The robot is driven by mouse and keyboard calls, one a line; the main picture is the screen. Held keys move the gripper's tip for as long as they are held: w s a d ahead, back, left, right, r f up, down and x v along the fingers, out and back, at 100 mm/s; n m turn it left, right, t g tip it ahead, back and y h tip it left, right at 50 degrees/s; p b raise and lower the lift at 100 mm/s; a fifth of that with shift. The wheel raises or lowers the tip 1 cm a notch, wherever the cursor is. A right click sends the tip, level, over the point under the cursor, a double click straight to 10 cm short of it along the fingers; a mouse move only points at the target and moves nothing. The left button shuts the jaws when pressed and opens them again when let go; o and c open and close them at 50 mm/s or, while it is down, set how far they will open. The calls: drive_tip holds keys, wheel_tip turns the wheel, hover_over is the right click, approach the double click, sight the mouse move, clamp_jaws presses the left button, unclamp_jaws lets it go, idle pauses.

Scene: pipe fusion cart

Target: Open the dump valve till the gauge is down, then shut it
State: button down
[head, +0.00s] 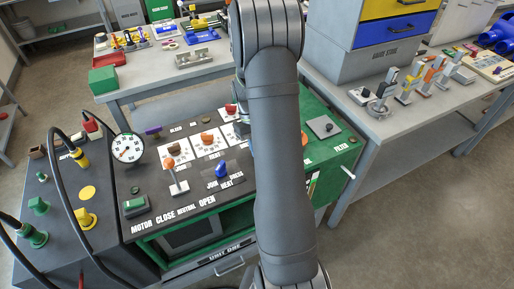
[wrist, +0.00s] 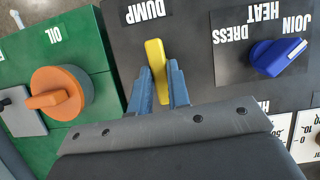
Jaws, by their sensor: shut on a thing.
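The dump valve's yellow lever handle (wrist: 157,70) stands below the DUMP label in the wrist view. My gripper (wrist: 161,88) is shut on this handle, with one blue finger on each side of it. In the head view my arm hides the dump valve and most of my gripper. The round white pressure gauge (head: 127,147) stands at the left edge of the dark panel (head: 151,186) in the head view. Its needle is too small to read surely.
A blue selector knob (wrist: 279,57) is to the right of the dump handle, and an orange OIL knob (wrist: 57,93) is to the left. An orange-topped lever (head: 172,174) rises near the gauge. Black hoses (head: 62,170) arch at the left.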

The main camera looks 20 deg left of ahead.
idle(0.4)
drive_tip(key=c, duration=1.4)
unclamp_jaws()
drive_tip(key=shift+o, duration=0.2)
drive_tip(key=shift+r, duration=0.1)
drive_tip(key=v, duration=1.7)
drive_tip(key=shift+w+a, duration=0.1)
drive_tip(key=x, duration=1.7)
